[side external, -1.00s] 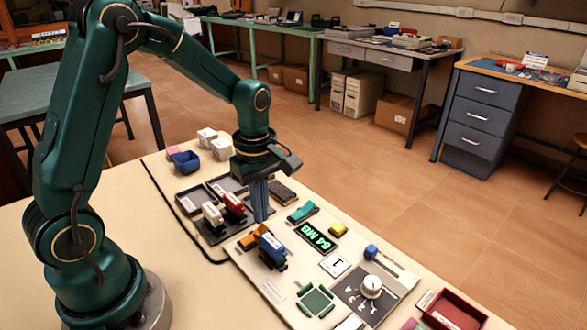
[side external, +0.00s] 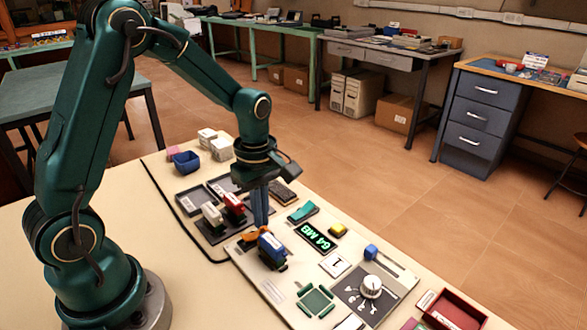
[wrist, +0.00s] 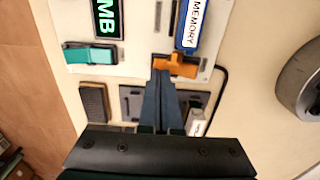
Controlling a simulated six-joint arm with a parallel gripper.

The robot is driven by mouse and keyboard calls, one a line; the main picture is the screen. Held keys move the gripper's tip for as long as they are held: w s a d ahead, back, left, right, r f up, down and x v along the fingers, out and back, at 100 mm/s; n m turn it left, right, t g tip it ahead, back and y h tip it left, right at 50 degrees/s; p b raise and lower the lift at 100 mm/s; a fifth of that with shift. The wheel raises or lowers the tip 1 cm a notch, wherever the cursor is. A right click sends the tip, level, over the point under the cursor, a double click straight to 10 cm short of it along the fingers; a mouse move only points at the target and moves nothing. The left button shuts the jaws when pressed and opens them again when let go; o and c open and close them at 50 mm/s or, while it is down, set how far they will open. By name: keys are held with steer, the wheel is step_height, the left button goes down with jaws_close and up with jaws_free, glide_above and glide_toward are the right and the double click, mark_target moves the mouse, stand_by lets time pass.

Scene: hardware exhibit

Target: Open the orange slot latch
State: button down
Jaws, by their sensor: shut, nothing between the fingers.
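In the wrist view the orange latch (wrist: 181,66) lies across the end of the blue module (wrist: 192,20), which is labelled MEMORY. My gripper (side external: 262,224) is shut and empty, pointing down at the latch. In the wrist view its fingertips (wrist: 161,74) overlap the latch's left part and hide some of it. I cannot tell whether they touch it.
A teal latch (side external: 302,212) and a green 64 MB display (side external: 316,236) are on the same panel. A white and a red module (side external: 233,205) stand on a dark tray behind my gripper. A white knob (side external: 371,287) and a red bin (side external: 455,312) are to the right.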

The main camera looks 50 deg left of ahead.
step_height(320, 180, up, 7)
stand_by(0.7)
steer(key=shift+f, duration=0.1)
steer(key=m, duration=0.2)
steer(key=shift+s+d+f+m, duration=0.1)
steer(key=shift+s+f+m, duration=0.15)
steer(key=shift+s+m, duration=0.1)
steer(key=s+d+r+m+t, duration=0.2)
steer(key=s+r+m, duration=0.1)
steer(key=s+m, duration=0.2)
steer(key=s+d+r+m+t, duration=0.3)
steer(key=s+m, duration=0.3)
steer(key=m, duration=0.4)
steer(key=shift+d+r+t, duration=0.2)
steer(key=shift+r+t, duration=0.05)
steer(key=shift+t, duration=0.05)
